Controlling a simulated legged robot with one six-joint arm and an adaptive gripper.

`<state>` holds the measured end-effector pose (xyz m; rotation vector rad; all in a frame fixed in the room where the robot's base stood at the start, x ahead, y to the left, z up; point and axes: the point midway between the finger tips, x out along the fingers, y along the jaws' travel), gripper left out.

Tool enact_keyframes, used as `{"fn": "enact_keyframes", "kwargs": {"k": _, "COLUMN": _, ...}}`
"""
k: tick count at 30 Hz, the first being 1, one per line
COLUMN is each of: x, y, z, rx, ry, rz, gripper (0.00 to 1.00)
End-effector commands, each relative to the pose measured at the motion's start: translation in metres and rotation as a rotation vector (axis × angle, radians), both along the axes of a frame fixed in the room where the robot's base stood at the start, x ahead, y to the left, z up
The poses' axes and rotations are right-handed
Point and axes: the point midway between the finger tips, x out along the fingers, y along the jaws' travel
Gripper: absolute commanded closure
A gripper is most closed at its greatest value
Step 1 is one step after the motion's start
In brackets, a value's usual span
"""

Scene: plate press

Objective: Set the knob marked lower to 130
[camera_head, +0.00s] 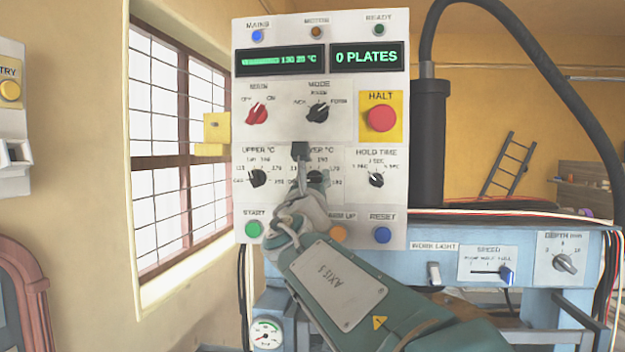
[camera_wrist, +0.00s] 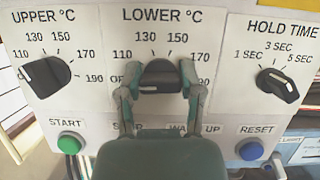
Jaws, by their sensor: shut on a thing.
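The knob marked lower (camera_wrist: 160,74) is a dark knob on the white panel, under the label LOWER °C. Its scale shows 130, 150, 170 and a partly covered off mark at left. My gripper (camera_wrist: 158,88) has its two fingers on the knob's left and right sides and is shut on it. The knob's body lies roughly level; its pointer mark cannot be made out, so its setting is unclear. In the head view my gripper (camera_head: 307,172) covers much of the knob and part of its label.
The upper knob (camera_wrist: 47,76) is left of it and the hold time knob (camera_wrist: 278,85) right. The start button (camera_wrist: 69,144) and reset button (camera_wrist: 251,150) sit below. Higher on the panel are the red halt button (camera_head: 381,118) and a green-lettered display (camera_head: 280,59). A yellow block (camera_head: 216,127) juts from the panel's left edge.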

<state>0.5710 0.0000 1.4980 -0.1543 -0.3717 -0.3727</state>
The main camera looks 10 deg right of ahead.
Motion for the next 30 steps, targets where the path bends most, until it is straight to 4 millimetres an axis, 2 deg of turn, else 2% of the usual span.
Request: {"fn": "enact_keyframes", "kwargs": {"k": 30, "x": -0.0003, "y": -0.0021, "z": -0.0028, "rx": 0.85, "ry": -0.349, "rz": 0.0, "gripper": 0.99}}
